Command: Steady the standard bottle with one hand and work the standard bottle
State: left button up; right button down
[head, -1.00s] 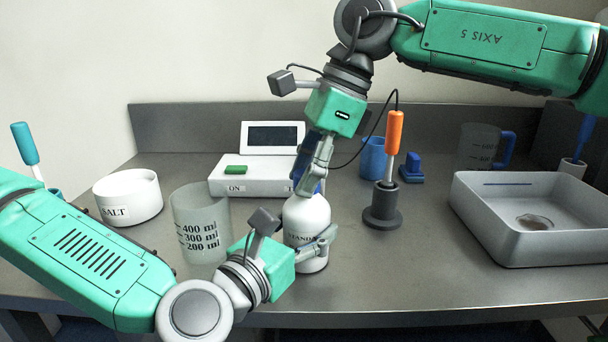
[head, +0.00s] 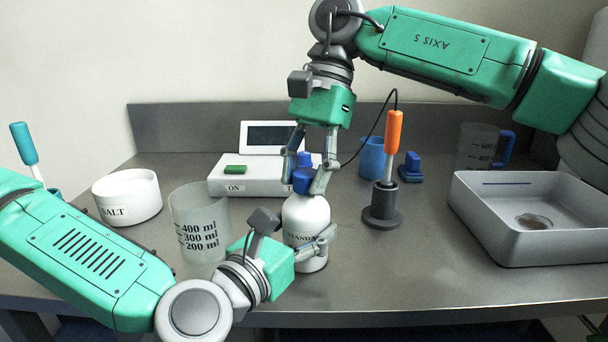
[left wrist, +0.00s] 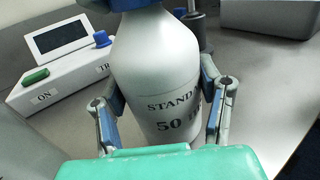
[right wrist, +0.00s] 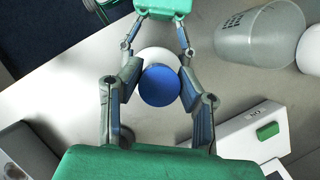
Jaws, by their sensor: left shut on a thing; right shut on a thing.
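The standard bottle (head: 305,213) is white with dark lettering and stands upright near the table's front. My left gripper (head: 316,245) is shut around its lower body; in the left wrist view the fingers flank the bottle (left wrist: 155,70) on both sides. The bottle's blue cap (head: 303,181) sits at its top. My right gripper (head: 305,183) comes from above and is shut on this cap. In the right wrist view the round cap (right wrist: 159,86) lies between the fingers, with the white bottle behind it.
A beaker (head: 200,222) stands close left of the bottle, beside a salt bowl (head: 128,198). A white instrument (head: 245,178) is behind. An orange-handled probe in a dark stand (head: 382,206) is close right. A grey tray (head: 530,235) is farther right. The front table between stand and tray is clear.

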jog(key=shift+d+f+n, duration=0.1)
jog(key=shift+d+n, duration=0.05)
jog(key=shift+n, duration=0.45)
jog(key=n+g+h, duration=0.1)
jog(key=n+h, duration=0.1)
jog(key=n, duration=0.2)
jog(key=shift+n, duration=0.3)
jog(key=n+h, duration=0.1)
jog(key=n, duration=0.3)
jog(key=shift+h, duration=0.3)
jog(key=shift+r, duration=1.35)
